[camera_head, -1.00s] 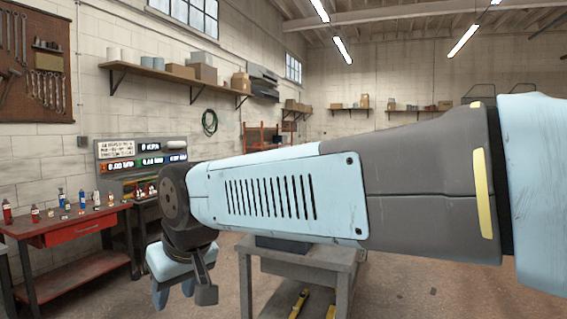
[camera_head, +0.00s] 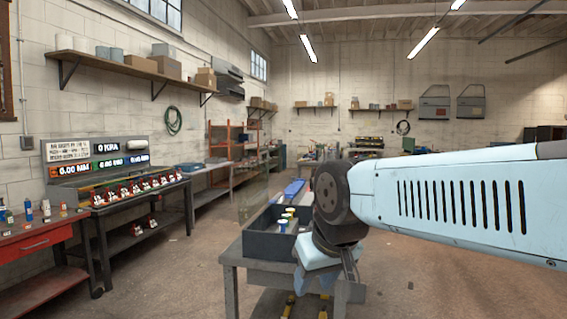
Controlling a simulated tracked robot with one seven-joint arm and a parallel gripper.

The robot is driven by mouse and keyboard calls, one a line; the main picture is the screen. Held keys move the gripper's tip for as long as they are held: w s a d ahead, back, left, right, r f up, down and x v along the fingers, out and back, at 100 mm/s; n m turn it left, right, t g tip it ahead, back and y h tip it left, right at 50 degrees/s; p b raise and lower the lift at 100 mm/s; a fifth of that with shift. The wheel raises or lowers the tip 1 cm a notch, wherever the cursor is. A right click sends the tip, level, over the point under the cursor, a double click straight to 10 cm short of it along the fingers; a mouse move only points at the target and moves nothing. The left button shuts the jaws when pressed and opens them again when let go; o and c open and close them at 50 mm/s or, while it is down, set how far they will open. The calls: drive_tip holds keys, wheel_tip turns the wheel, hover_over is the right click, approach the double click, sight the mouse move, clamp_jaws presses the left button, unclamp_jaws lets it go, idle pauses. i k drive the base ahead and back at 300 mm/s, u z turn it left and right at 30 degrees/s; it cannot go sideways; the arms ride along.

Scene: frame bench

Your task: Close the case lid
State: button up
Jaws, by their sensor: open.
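A dark grey open case (camera_head: 268,244) sits on a grey workbench (camera_head: 238,264). Several small cylinders (camera_head: 283,224) with blue, white and yellow parts stand in it. A see-through panel (camera_head: 252,202), which looks like the case lid, stands raised along the left side of the case. My gripper (camera_head: 314,284) hangs at the right front of the case, pointing down, with nothing visible in it. It is open. My wrist and arm cover the right part of the case, and I cannot tell whether the gripper touches it.
A blue object (camera_head: 293,189) shows behind the case. A red workbench (camera_head: 38,242) and a dark bench with a lit display panel (camera_head: 100,152) stand along the left wall. Yellow items lie under the grey workbench. Open floor lies between the benches and at right.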

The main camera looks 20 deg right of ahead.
sight(261, 182)
drive_tip(key=z, duration=0.2)
drive_tip(key=k, duration=0.6)
drive_tip(key=z, duration=0.25)
drive_tip(key=i, duration=1.65)
drive_tip(key=u, duration=0.25)
drive_tip(key=k, duration=1)
drive_tip(key=u, duration=0.6)
drive_tip(key=i, duration=1.2)
drive_tip(key=z, duration=0.15)
